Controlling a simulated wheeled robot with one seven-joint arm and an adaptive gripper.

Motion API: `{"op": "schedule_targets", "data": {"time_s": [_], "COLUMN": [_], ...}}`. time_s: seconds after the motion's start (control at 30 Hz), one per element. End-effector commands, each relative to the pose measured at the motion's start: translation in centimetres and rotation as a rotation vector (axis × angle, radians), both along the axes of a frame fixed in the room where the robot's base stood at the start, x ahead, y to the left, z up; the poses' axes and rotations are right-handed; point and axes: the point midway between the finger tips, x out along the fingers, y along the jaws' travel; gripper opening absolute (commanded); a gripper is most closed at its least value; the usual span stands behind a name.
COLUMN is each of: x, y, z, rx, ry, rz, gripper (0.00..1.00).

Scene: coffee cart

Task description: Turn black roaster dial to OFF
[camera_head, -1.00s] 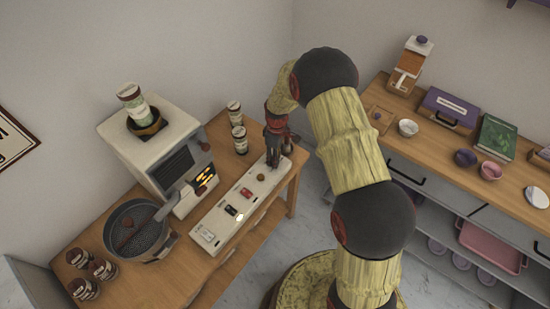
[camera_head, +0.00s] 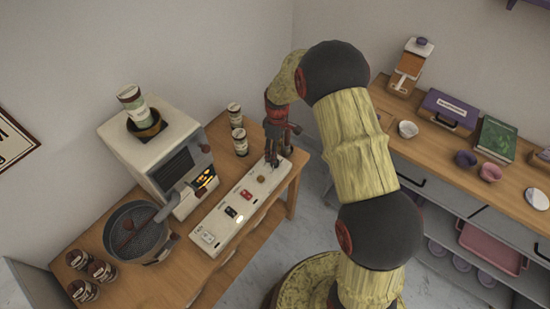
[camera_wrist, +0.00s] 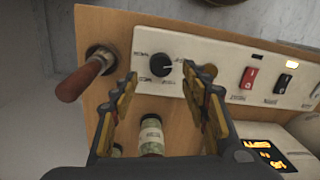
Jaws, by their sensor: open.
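The black roaster dial (camera_wrist: 162,65) is a round knob with a pale pointer mark, at one end of the white control panel (camera_wrist: 200,50) in the wrist view. Its pointer faces right in that view. The small labels around it are too blurred to read. My gripper (camera_wrist: 161,81) is open, with one finger to each side of the dial and the dial showing beyond the gap between the tips. I cannot tell whether either finger touches it. In the head view my gripper (camera_head: 273,161) is over the far end of the panel (camera_head: 222,222) and hides the dial.
A brass knob (camera_wrist: 210,70), a red switch (camera_wrist: 249,77) and a black switch (camera_wrist: 282,83) line the panel beside the dial. A red-brown handle (camera_wrist: 78,84) stands left of the panel. The roaster (camera_head: 150,150) and jars (camera_head: 239,140) are close by on the wooden counter.

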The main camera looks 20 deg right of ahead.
Motion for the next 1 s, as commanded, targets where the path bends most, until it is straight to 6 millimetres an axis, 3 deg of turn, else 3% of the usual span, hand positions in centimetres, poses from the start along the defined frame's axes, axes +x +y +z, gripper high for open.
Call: {"op": "schedule_targets", "data": {"time_s": [0.2, 0.4, 1.0], "x": [0.3, 0.3, 0.3], "y": [-0.2, -0.3, -0.3], "z": [4.3, 6.4, 6.9], "rx": [-0.001, 0.0, 0.001], "ry": [-0.002, 0.0, 0.001], "rz": [0.0, 0.0, 0.0], "gripper": [0.46, 0.46, 0.46]}}
